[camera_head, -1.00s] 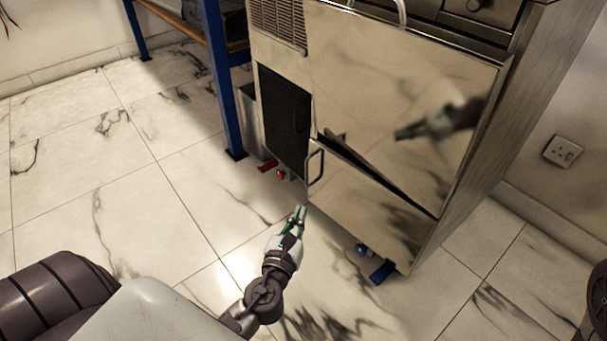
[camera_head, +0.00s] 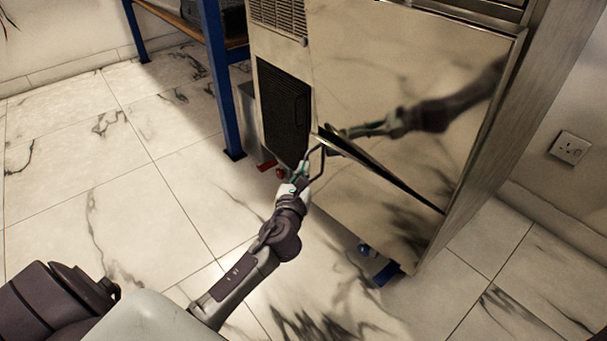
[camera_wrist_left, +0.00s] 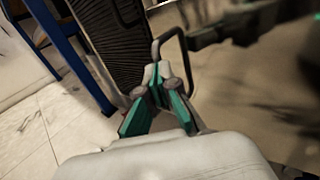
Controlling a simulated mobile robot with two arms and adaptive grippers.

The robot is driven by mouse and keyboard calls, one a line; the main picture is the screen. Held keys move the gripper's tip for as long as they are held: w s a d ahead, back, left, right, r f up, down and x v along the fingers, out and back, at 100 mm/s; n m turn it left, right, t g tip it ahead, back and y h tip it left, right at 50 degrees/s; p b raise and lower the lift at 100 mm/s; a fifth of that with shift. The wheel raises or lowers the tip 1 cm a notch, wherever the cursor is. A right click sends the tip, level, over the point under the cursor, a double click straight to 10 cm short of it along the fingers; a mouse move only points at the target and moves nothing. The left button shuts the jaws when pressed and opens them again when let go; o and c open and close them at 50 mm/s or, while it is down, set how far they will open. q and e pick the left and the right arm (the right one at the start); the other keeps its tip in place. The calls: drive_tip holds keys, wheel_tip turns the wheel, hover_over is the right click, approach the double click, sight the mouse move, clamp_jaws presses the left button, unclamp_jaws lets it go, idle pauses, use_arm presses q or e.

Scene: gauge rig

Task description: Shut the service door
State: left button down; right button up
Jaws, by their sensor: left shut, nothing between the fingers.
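The service door (camera_head: 360,205) is the lower polished steel panel of the tall cabinet. It stands slightly ajar: a dark wedge-shaped gap (camera_head: 375,170) shows above its top edge, tapering to the right. Its bar handle (camera_head: 318,163) is at the door's left edge, and it also shows in the wrist view (camera_wrist_left: 180,38). My left gripper (camera_head: 303,168) is shut and empty, its tips at the left side of the handle. In the wrist view the closed fingertips (camera_wrist_left: 158,72) overlap the handle's lower left end; I cannot tell whether they touch. My right gripper is out of view.
The upper steel panel (camera_head: 420,70) mirrors my arm. A black grille (camera_head: 283,115) lies left of the door. A blue-legged bench (camera_head: 218,80) stands at the left. Red (camera_head: 267,165) and blue (camera_head: 386,273) foot parts show near the cabinet base. The marble floor (camera_head: 150,200) at left is clear.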

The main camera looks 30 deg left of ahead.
sight(315, 156)
use_arm(q)
drive_tip(key=shift+w, duration=0.2)
drive_tip(key=shift+r, duration=0.1)
drive_tip(key=w+h, duration=0.1)
drive_tip(key=w+m+p, duration=0.1)
drive_tip(key=w, duration=0.1)
drive_tip(key=shift+w+d+r+h, duration=0.1)
drive_tip(key=shift+d+h, duration=0.1)
drive_tip(key=shift+h, duration=0.2)
drive_tip(key=shift+w+t, duration=0.15)
drive_tip(key=shift+t, duration=0.15)
drive_tip(key=shift+a+r, duration=0.1)
drive_tip(key=shift+w, duration=0.1)
